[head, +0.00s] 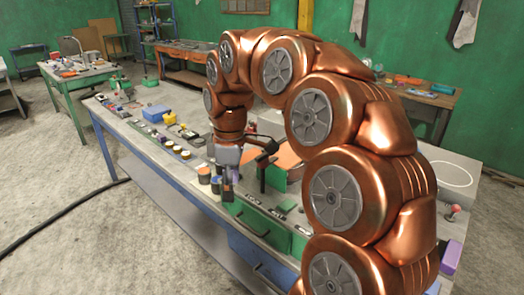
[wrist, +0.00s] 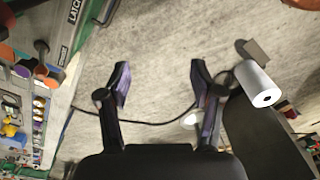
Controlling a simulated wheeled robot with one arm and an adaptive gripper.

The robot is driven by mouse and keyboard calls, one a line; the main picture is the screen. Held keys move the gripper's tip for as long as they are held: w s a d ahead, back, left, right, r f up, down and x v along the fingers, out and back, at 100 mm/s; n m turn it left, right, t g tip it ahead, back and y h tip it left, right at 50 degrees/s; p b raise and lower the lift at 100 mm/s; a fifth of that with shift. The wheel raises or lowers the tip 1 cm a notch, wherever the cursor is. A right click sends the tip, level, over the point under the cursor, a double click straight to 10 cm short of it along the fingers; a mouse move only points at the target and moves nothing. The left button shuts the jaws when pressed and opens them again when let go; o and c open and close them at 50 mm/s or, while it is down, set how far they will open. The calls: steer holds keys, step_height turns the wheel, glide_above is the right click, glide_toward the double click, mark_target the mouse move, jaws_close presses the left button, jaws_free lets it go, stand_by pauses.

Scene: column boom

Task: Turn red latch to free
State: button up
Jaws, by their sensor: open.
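My gripper (head: 245,180) is over the front edge of the long workbench, close to the green drawer front, its two fingers pointing down. In the wrist view its fingers (wrist: 160,83) stand wide apart with only bare floor between them. A label plate reading "LATC…" (wrist: 75,10) is on the bench edge at the top left of the wrist view, to the left of the fingers. I cannot make out the red latch clearly. A small red knob on a stem (head: 453,211) stands at the bench's right end; I cannot tell whether it is the latch.
The bench top (head: 135,128) carries jars, small parts and an orange-topped box (head: 288,157). The green drawer front (head: 262,224) has a dark handle. A purple block (head: 452,257) is at the right. Open floor (head: 50,195) lies left of the bench. My arm hides part of the bench.

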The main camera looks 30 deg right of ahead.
steer(key=w+d+r+n+p, duration=0.2)
steer(key=w+d+r, duration=0.1)
steer(key=w+d, duration=0.4)
steer(key=n+p, duration=0.2)
glide_above(263, 155)
steer(key=shift+a+r+h, duration=0.1)
steer(key=shift+r+h, duration=0.2)
steer(key=shift+r, duration=0.05)
steer(key=shift+w+f+p, duration=0.1)
steer(key=shift+f+p, duration=1.25)
steer(key=shift+f, duration=2.5)
steer(key=c, duration=1.1)
